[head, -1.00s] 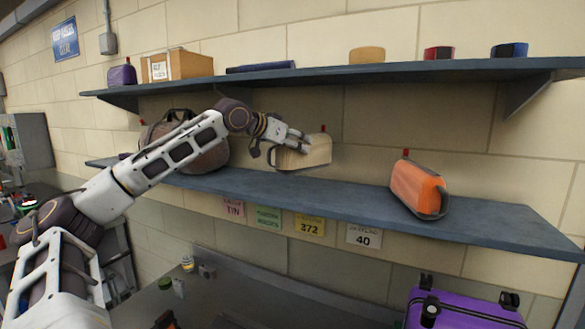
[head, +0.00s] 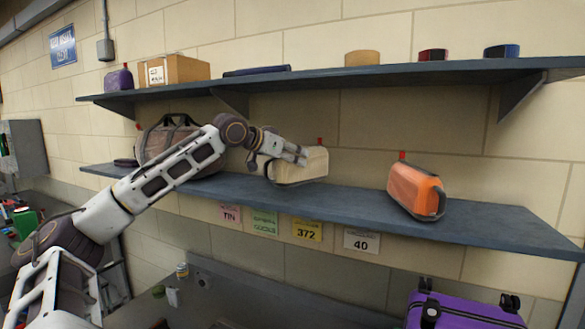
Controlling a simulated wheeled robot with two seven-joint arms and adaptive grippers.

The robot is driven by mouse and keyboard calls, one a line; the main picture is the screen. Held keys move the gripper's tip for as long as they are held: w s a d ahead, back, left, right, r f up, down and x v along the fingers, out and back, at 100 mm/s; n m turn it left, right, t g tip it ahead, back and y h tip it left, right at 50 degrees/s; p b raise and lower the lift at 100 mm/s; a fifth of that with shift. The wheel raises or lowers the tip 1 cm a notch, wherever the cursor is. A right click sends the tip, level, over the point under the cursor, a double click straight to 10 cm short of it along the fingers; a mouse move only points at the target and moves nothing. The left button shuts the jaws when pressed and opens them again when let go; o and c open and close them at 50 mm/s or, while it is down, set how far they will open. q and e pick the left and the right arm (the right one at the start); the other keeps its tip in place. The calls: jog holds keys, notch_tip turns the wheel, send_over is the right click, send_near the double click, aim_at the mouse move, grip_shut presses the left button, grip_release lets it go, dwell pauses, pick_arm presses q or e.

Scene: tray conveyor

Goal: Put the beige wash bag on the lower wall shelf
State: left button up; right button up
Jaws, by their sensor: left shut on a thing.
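The beige wash bag (head: 303,168) is at the lower wall shelf (head: 335,206), between a brown bag and an orange bag. It is upright, with its bottom at the shelf's surface; I cannot tell whether its full weight rests there. My left gripper (head: 299,158) is shut on the beige wash bag from the left, and the gripper covers part of its top and left end. My right gripper is not in view.
The orange bag (head: 416,191) stands to the right on the lower shelf, and the brown bag (head: 168,143) to the left, partly behind my arm. The upper shelf (head: 335,76) holds a box and small items. A purple suitcase (head: 465,310) is below right.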

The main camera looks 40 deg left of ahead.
aim_at(292, 165)
pick_arm(q)
jog(key=shift+f+b, duration=1)
jog(key=shift+f, duration=0.5)
jog(key=o, duration=1.3)
jog(key=shift+o, duration=0.2)
jog(key=shift+s, duration=0.1)
